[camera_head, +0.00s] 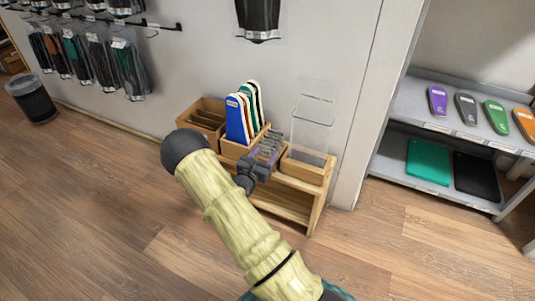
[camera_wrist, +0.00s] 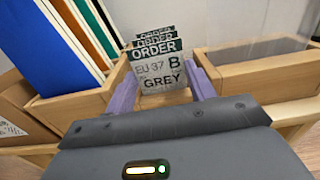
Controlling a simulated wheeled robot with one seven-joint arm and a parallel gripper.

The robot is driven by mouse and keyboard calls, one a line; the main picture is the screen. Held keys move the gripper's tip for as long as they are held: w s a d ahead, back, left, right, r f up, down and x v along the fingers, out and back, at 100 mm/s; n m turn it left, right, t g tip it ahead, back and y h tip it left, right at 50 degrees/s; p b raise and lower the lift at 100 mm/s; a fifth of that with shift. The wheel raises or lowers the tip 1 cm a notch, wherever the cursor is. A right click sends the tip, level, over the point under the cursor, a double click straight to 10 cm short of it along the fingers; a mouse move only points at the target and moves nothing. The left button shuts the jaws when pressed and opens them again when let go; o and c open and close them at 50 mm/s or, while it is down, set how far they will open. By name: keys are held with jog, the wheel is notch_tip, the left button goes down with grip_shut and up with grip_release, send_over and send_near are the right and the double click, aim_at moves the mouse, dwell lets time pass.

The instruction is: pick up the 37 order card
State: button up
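A grey order card (camera_wrist: 162,75) reading "ORDER EU 37 B GREY" stands upright at the front of a row of order cards in a wooden box, in the wrist view. More cards with green "ORDER" headers (camera_wrist: 155,41) show behind it. My gripper (camera_wrist: 163,82) has its two purple fingers apart, one at each side edge of the grey card. I cannot tell whether they touch it. In the head view, my gripper (camera_head: 266,157) is over the middle box of the small wooden stand, and the card row (camera_head: 271,142) is partly hidden behind it.
The wooden stand (camera_head: 316,206) has a box with blue, white, green and orange insole shapes (camera_head: 237,118) left of the cards. A box with a clear upright panel (camera_head: 311,122) stands on the right. A wall and a shelf (camera_head: 395,168) are near.

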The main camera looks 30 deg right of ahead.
notch_tip(320, 180, up, 10)
jog(key=p, duration=0.5)
dwell(0.6)
